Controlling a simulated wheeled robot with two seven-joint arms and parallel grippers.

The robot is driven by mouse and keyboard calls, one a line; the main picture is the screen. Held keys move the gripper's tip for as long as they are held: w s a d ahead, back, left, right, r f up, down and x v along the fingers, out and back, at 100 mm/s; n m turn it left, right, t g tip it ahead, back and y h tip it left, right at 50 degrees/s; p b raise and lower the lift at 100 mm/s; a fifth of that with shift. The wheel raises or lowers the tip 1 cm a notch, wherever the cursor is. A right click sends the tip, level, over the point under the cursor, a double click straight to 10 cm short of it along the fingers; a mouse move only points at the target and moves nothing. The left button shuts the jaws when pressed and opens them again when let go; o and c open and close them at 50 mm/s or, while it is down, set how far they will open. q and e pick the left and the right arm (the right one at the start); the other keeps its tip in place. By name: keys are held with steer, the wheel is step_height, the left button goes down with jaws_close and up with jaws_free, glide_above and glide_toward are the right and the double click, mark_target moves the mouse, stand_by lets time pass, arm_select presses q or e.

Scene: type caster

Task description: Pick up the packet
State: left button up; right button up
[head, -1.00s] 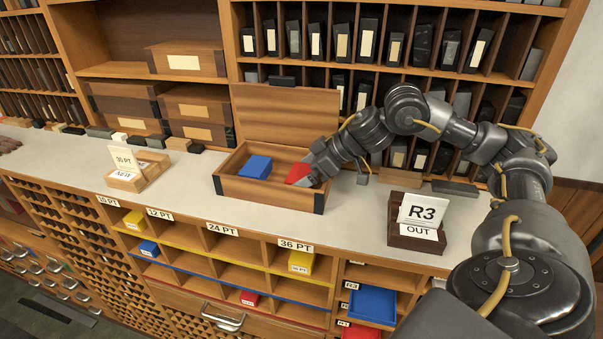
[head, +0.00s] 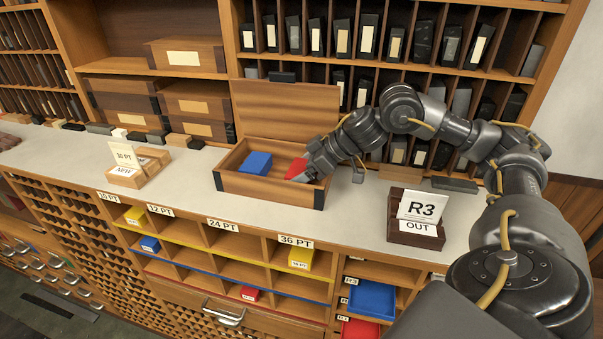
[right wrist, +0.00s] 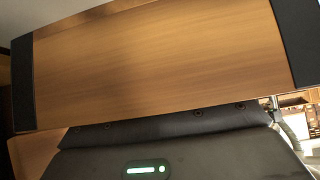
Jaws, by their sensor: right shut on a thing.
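An open wooden box (head: 265,190) with dark corners stands on the counter, its lid (head: 285,112) raised at the back. A blue packet (head: 257,163) lies inside at the left. A red packet (head: 297,168) is at the right side inside the box, partly hidden by my right gripper (head: 303,174), which is shut on it. In the right wrist view a wooden panel with dark corners (right wrist: 160,65) fills the upper part, with my dark gripper body below. The fingers and the packet are hidden there. My left gripper is not in view.
A dark holder with an R3 OUT card (head: 415,238) stands on the counter to the right. A small wooden tray with a card (head: 127,178) stands to the left. Shelves of dark blocks rise behind. Cubbies with yellow, blue and red boxes sit below the counter's front edge.

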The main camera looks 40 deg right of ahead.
steer(key=shift+r, duration=0.1)
steer(key=shift+r+b, duration=0.35)
steer(key=shift+r, duration=0.25)
steer(key=s+a+r, duration=0.1)
steer(key=r, duration=0.1)
steer(key=s+a+r+b, duration=0.1)
steer(key=r, duration=0.2)
steer(key=s+a+r, duration=0.1)
steer(key=r, duration=0.1)
steer(key=shift+s+r, duration=0.2)
steer(key=s+a+r+b, duration=0.2)
steer(key=s+a+r, duration=0.2)
steer(key=s+a, duration=0.2)
steer(key=shift+s+r+b, duration=0.15)
steer(key=shift+s+b, duration=0.25)
steer(key=shift+s, duration=0.3)
